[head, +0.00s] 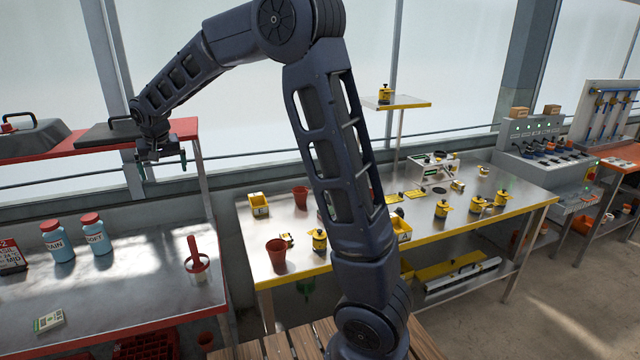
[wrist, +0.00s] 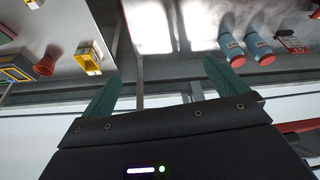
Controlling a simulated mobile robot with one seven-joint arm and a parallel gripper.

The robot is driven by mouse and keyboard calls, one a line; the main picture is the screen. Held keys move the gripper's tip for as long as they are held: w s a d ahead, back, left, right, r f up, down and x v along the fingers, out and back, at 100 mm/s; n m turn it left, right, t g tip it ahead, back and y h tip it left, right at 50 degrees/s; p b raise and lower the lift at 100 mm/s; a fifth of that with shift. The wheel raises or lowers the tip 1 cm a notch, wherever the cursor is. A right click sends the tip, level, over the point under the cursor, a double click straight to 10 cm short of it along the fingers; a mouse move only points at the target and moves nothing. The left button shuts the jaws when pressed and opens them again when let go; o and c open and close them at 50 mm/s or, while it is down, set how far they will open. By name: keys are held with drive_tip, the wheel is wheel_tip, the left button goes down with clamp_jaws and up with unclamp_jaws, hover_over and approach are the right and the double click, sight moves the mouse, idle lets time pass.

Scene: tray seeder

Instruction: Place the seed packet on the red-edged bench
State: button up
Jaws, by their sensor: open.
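A small white and green packet (head: 49,321), which looks like the seed packet, lies flat on the grey-topped left bench (head: 130,285), near its front left. My gripper (head: 162,166) is raised above the back of that bench, beside the red-edged raised shelf (head: 182,130). It is open and empty, well apart from the packet; its green fingers also show in the wrist view (wrist: 163,75). I cannot make out the packet in the wrist view. A bench with an orange-red edge (head: 618,163) stands at the far right, partly cut off.
Two blue bottles (head: 57,241) (head: 94,234) and a cup with a red-handled tool (head: 197,267) stand on the left bench. Dark lidded objects (head: 32,138) sit on the raised shelf. The yellow-edged table (head: 335,268) holds red pots, yellow canisters and parts. Bare bench top lies around the packet.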

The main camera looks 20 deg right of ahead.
drive_tip(key=s+d+r, duration=0.2)
drive_tip(key=s+d, duration=0.2)
drive_tip(key=d, duration=0.4)
drive_tip(key=s+d+r+m, duration=0.1)
drive_tip(key=s+d+r, duration=0.2)
drive_tip(key=d, duration=0.6)
drive_tip(key=s+d+r, duration=0.2)
drive_tip(key=s+d, duration=0.2)
drive_tip(key=d, duration=0.4)
drive_tip(key=s+d+f, duration=0.2)
drive_tip(key=s+d, duration=0.6)
drive_tip(key=s, duration=0.2)
drive_tip(key=s+d+f+m, duration=0.1)
drive_tip(key=s+d+f, duration=0.1)
drive_tip(key=s+d, duration=0.5)
drive_tip(key=s, duration=0.4)
drive_tip(key=shift+s+d+f+h, duration=0.15)
drive_tip(key=shift+s+d+h, duration=0.1)
drive_tip(key=shift+d+h, duration=0.15)
